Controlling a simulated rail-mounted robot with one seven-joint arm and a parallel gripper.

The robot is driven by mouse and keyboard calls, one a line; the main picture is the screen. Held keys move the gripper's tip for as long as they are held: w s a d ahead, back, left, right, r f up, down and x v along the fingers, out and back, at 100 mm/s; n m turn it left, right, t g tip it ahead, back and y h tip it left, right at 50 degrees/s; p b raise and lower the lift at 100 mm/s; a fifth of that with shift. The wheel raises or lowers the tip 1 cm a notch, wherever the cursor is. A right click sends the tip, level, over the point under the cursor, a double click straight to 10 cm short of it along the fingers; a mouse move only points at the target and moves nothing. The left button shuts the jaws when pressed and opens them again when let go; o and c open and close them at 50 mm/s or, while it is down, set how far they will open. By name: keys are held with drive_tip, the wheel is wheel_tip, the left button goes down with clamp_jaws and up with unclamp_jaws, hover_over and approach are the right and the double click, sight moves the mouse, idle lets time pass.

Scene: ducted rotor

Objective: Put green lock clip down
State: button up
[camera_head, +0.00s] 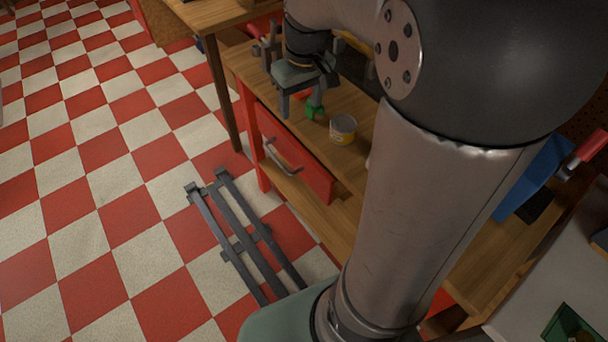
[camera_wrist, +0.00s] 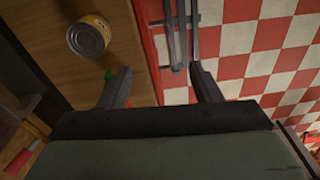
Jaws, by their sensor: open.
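The green lock clip (camera_head: 315,112) lies on the wooden workbench top (camera_head: 375,165), just left of a tin can. In the wrist view only a small green piece of the clip (camera_wrist: 109,74) shows, mostly hidden behind my left finger. My gripper (camera_head: 300,106) is open, with its fingers spread apart over the bench's front edge. One finger is right beside the clip; I cannot tell if they touch. In the wrist view my gripper (camera_wrist: 160,70) has nothing between its fingertips.
The tin can (camera_head: 343,130) with a yellow label stands close to the clip; it also shows in the wrist view (camera_wrist: 88,37). A red drawer (camera_head: 292,155) with a metal handle is below the bench top. Checkered floor (camera_head: 100,190) lies open to the left.

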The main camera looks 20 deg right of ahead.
drive_tip(key=s+a+f, duration=0.2)
drive_tip(key=s+a, duration=0.1)
drive_tip(key=s, duration=0.5)
drive_tip(key=s+a+f+m, duration=0.1)
drive_tip(key=s+a+f, duration=0.2)
drive_tip(key=s, duration=0.6)
drive_tip(key=shift+a+g, duration=0.4)
drive_tip(key=shift+a, duration=0.2)
